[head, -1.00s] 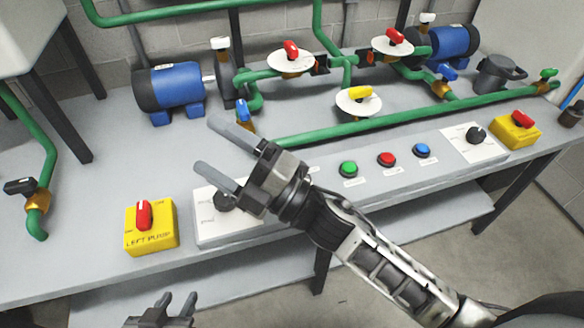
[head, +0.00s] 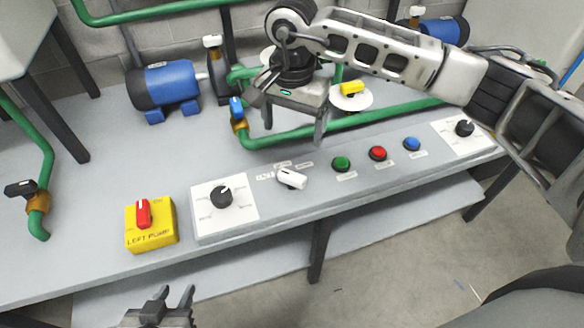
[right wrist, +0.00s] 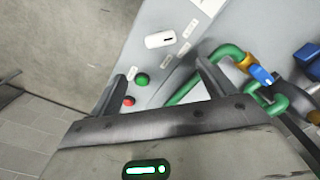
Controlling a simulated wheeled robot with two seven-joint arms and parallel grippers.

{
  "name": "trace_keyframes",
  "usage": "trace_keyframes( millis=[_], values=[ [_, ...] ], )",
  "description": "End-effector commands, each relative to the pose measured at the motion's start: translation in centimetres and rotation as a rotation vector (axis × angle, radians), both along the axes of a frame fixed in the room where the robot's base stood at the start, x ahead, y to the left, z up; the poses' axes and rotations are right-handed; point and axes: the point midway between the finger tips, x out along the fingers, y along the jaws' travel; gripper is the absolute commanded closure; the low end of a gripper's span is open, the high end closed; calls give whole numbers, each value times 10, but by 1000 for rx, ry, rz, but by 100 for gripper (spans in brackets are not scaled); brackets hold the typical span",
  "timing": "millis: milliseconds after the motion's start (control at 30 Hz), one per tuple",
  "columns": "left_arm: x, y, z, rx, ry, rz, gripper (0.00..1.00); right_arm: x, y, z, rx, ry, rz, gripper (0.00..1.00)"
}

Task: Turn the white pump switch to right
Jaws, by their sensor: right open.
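The white pump switch (head: 292,178) sits on the sloped grey panel between the left black dial and the green button, with small labels behind it. Its handle lies slantwise, one end toward the lower right. It also shows in the right wrist view (right wrist: 160,39), beyond the fingertips. My right gripper (head: 294,124) is open and empty, above and behind the switch, fingers pointing down, not touching it. Its two fingers also show in the right wrist view (right wrist: 162,72). My left gripper (head: 175,297) is open and empty at the bottom edge, in front of the bench.
Green (head: 341,163), red (head: 378,153) and blue (head: 411,144) buttons lie right of the switch. A black dial (head: 221,197) and a yellow left pump box (head: 150,222) are to its left. A green pipe (head: 345,128) with a blue-handled valve (head: 236,108) runs behind the panel.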

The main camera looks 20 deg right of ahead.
Motion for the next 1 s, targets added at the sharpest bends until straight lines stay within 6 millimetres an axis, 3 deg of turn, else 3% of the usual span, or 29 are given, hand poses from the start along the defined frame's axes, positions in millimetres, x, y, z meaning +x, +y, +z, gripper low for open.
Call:
trace_keyframes(
  millis=[400, 600, 800, 1000],
  values=[
    [-3, 3, 5, 8, 13, 4, 64, -2, 1, -91, 4, 6, -2, 18],
    [-3, 3, 6, 7, 13, 7, 64, -1, 1, -122, 6, 3, -2, 18],
    [-4, 3, 5, 9, 17, 9, 64, -1, 2, -135, 6, 1, 0, 18],
    [-4, 4, 3, 9, 19, 9, 64, 0, 2, -136, 6, 0, 0, 18]
  ],
)
